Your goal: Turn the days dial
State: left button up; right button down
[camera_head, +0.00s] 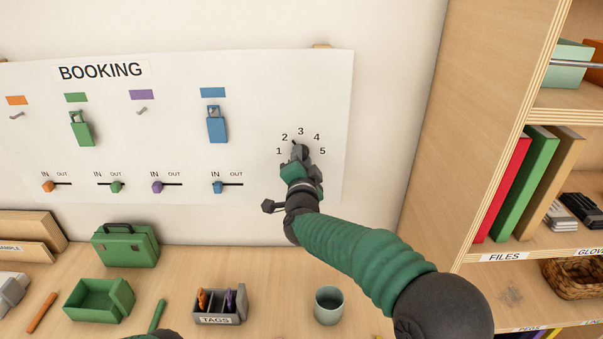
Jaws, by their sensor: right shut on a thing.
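The days dial (301,151) is a small dark knob on the right of the white booking board (240,130). The numbers 1 to 5 are set in an arc around it. Its dark pointer tip seems to show up and left, near 2 and 3. My right gripper (299,160) reaches up from the lower right and is shut on the dial, hiding most of it. My left gripper is not in view; only a dark bit, which may be my left arm, shows at the bottom edge.
Coloured padlocks and IN/OUT sliders (116,186) sit left of the dial. Below on the desk are a green toolbox (125,247), a green bin (98,301), a tags tray (220,318) and a cup (328,306). A wooden shelf (470,130) stands close on the right.

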jog(key=shift+d+m+b, duration=0.1)
jog(key=shift+m+b, duration=3)
jog(key=shift+m, duration=0.3)
jog(key=shift+r, duration=0.1)
jog(key=c, duration=1.1)
grip_release()
jog(key=shift+c, duration=0.2)
jog(key=shift+o, duration=0.3)
jog(key=shift+w+f, duration=0.35)
jog(key=s+b, duration=0.3)
jog(key=s, duration=1.3)
jog(key=shift+s+b, duration=0.35)
jog(key=shift+b, duration=0.05)
jog(key=shift+f, duration=0.1)
